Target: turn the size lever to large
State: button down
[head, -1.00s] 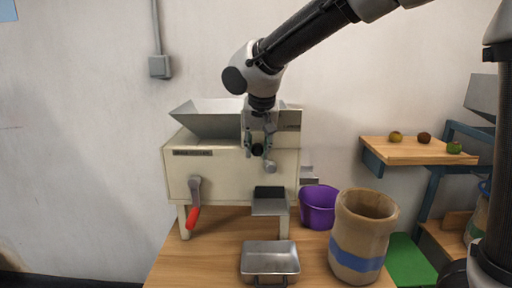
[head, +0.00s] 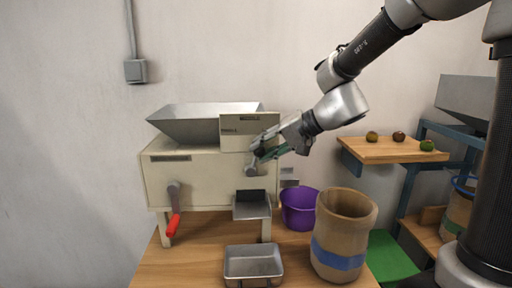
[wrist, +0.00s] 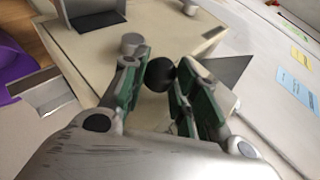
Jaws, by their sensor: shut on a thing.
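The sorting machine (head: 190,182) is a cream box with a metal hopper on top. The size lever's black ball knob (wrist: 160,74) shows in the wrist view between the green-padded fingers of my gripper (wrist: 158,82). In the head view my gripper (head: 262,153) reaches in from the right and is shut on the lever at the machine's front. A grey round stub (head: 251,170) sits just below the fingers, and it also shows in the wrist view (wrist: 131,42). The fingers hide most of the lever, and its size marks cannot be read.
A red-handled crank (head: 173,224) hangs at the machine's front left. A metal chute (head: 252,211) stands above a steel tray (head: 253,248). A purple bucket (head: 300,222) and a burlap sack (head: 343,215) stand to the right.

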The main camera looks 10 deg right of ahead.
jog(key=d+y, duration=0.1)
jog(key=d+f+m+y, duration=0.1)
jog(key=y, duration=0.1)
jog(key=shift+d+f+t, duration=0.1)
jog(key=shift+f+t, duration=0.2)
jog(key=shift+t, duration=0.1)
jog(key=shift+s+f, duration=0.1)
jog(key=shift+s, duration=0.05)
jog(key=c, duration=1.1)
grip_release()
jog(key=v, duration=1.2)
jog(key=shift+d+f, duration=0.1)
jog(key=shift+f, duration=0.05)
